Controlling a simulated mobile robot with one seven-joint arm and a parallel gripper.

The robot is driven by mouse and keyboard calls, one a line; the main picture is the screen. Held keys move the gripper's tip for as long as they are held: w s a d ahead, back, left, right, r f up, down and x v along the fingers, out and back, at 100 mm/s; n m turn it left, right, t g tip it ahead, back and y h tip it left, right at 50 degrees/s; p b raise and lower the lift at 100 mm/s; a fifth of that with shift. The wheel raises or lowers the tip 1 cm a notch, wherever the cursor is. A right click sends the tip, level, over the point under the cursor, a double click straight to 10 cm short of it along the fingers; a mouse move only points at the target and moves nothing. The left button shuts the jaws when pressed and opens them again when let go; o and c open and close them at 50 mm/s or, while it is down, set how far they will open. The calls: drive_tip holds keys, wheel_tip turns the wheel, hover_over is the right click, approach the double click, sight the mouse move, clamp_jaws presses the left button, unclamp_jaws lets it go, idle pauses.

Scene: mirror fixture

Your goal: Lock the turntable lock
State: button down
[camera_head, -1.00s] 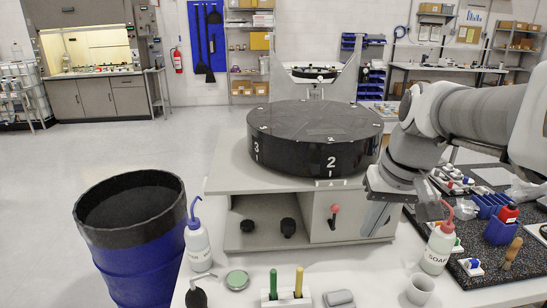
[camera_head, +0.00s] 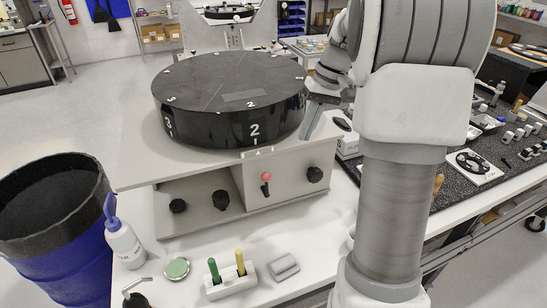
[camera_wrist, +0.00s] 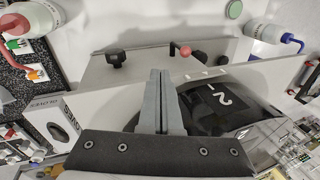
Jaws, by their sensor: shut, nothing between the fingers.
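The black turntable (camera_head: 225,125), marked with white numbers, sits on a grey base (camera_head: 140,150) with the 2 facing front. A lever with a red ball knob (camera_head: 266,177) stands on the base's front panel, knob up; it is likely the lock. In the wrist view the red knob (camera_wrist: 185,51) shows above and right of the fingertips. My gripper (camera_head: 315,118) is shut and empty, pointing down at the right side of the turntable, apart from the lever. In the wrist view my gripper (camera_wrist: 160,75) shows its fingers together. The lever's lower end is small and hard to read.
Black knobs (camera_head: 221,200) are on the base front, one (camera_head: 314,174) right of the lever. A wash bottle (camera_head: 122,238), a marker holder (camera_head: 230,281) and a grey block (camera_head: 284,267) stand on the white table in front. A blue bin (camera_head: 62,262) stands left.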

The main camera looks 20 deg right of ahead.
idle(0.3)
drive_tip(key=w+a+f+p, duration=0.1)
drive_tip(key=a+f, duration=0.5)
drive_tip(key=f, duration=0.4)
drive_tip(key=shift+w+a+f, duration=0.2)
drive_tip(key=shift+a+f, duration=0.1)
drive_tip(key=shift+a+r, duration=0.1)
drive_tip(key=shift+a, duration=0.05)
